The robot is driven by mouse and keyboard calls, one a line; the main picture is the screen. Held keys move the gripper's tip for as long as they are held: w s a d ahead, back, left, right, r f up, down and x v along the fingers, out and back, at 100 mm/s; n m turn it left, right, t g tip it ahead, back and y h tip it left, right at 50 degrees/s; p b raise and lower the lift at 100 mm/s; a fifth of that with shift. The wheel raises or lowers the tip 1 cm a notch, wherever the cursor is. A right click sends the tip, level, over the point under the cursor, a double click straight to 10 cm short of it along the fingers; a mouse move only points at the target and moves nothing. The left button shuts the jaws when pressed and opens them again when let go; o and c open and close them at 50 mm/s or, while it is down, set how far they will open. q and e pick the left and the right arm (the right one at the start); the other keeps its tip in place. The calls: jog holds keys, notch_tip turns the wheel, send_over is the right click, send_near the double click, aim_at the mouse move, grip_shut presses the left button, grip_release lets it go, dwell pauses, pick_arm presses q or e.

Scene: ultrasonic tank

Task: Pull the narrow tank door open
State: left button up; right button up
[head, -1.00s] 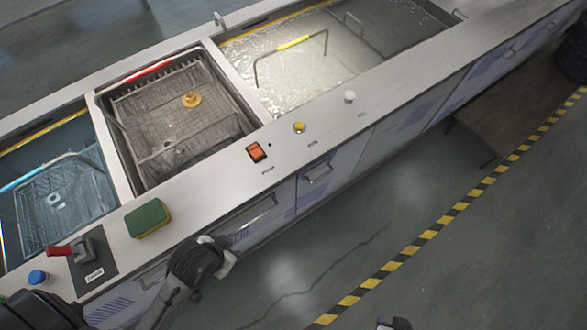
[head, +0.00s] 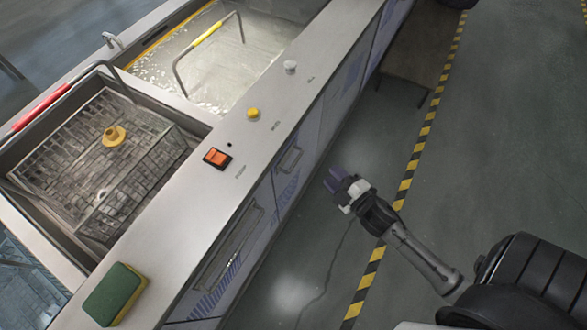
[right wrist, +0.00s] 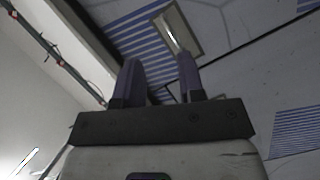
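The narrow tank door (head: 286,188) is in the front of the long tank bench, below the orange switch, and looks shut. Its small handle (head: 290,158) sits in a pale recessed plate near the top. My right gripper (head: 334,182) is open and empty, out in front of the bench and to the right of this door. In the right wrist view the two purple fingers (right wrist: 158,80) stand apart. A pale handle plate (right wrist: 178,32) lies beyond the right fingertip; whether they touch is unclear. My left gripper is not in view.
A wider door with a long handle (head: 232,240) is left of the narrow one. On the bench top are an orange switch (head: 217,157), a yellow knob (head: 253,114) and a green sponge (head: 115,294). Open floor with a yellow-black stripe (head: 403,190) lies to the right.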

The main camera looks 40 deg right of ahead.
aim_at(296, 160)
jog(key=w+a+n+y+b, duration=0.1)
jog(key=w+n+y+b, duration=0.1)
jog(key=w+n, duration=0.1)
jog(key=w+a+f+n+t+y+b, duration=0.1)
jog(key=w+n+y+b, duration=0.1)
jog(key=w+n, duration=0.1)
jog(key=w+a+n+y+b, duration=0.2)
jog(key=w+n+y, duration=0.1)
jog(key=w, duration=0.2)
jog(key=shift+w+f+t+b, duration=0.15)
jog(key=shift+w+t+b, duration=0.15)
jog(key=shift+w+t, duration=0.1)
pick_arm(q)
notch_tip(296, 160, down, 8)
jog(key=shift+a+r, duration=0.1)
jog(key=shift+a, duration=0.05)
pick_arm(e)
jog(key=shift+c, duration=0.5)
grip_shut()
